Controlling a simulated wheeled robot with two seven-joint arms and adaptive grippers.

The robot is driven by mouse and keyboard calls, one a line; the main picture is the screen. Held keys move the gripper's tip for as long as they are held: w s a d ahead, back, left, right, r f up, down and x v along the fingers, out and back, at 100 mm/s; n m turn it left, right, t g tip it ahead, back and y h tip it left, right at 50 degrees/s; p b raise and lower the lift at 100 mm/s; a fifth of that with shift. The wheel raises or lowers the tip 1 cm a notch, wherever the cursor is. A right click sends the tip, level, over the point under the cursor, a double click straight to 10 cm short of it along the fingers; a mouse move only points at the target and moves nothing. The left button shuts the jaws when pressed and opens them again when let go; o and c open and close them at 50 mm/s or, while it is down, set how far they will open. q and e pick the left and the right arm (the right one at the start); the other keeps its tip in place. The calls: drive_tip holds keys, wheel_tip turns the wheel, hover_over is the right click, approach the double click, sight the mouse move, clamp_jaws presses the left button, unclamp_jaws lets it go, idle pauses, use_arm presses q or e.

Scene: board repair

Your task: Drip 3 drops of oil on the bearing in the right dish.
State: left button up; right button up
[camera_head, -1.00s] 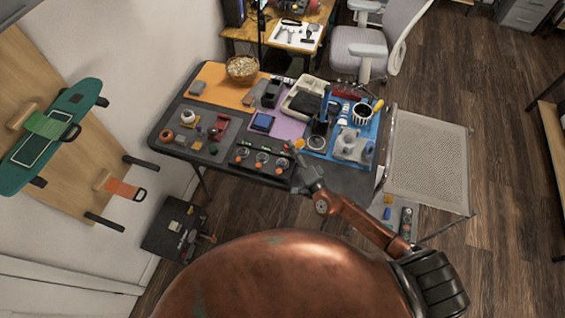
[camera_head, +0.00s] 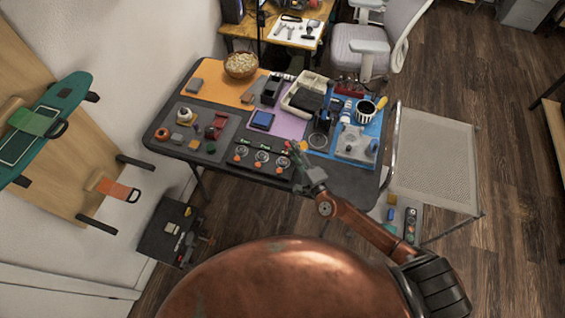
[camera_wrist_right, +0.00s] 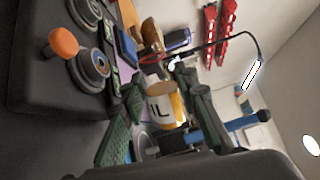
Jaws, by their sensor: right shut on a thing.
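The right dish (camera_head: 283,162) is the rightmost of three small round dishes along the table's front edge. In the right wrist view a dark dish with a round metal bearing (camera_wrist_right: 97,63) lies at the left, beside an orange knob (camera_wrist_right: 63,42). My right gripper (camera_head: 298,155) is just right of the right dish in the head view. In the wrist view its green-padded fingers (camera_wrist_right: 160,112) are shut on a white and yellow oil bottle (camera_wrist_right: 162,104) with a partly hidden label. The bottle's tip and any drop cannot be made out. My left gripper is not in view.
The other dishes (camera_head: 240,152) (camera_head: 261,157) sit to the left. Behind are a blue box (camera_head: 262,120), a cream tray (camera_head: 294,98) and a striped cup (camera_head: 363,113). The dark table front (camera_head: 345,182) right of my gripper is clear.

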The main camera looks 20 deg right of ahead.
drive_tip(key=shift+m, duration=0.3)
drive_tip(key=m, duration=0.1)
drive_tip(key=r+m+b, duration=0.1)
drive_tip(key=m, duration=0.3)
drive_tip(key=shift+r, duration=0.35)
drive_tip(key=m, duration=0.1)
drive_tip(key=r+m, duration=0.1)
drive_tip(key=m, duration=0.1)
drive_tip(key=m+b, duration=0.1)
drive_tip(key=shift+r+m, duration=0.4)
drive_tip(key=m, duration=0.2)
drive_tip(key=r+m, duration=0.1)
drive_tip(key=shift+r+m, duration=0.25)
drive_tip(key=shift+m, duration=0.15)
drive_tip(key=shift+s, duration=0.1)
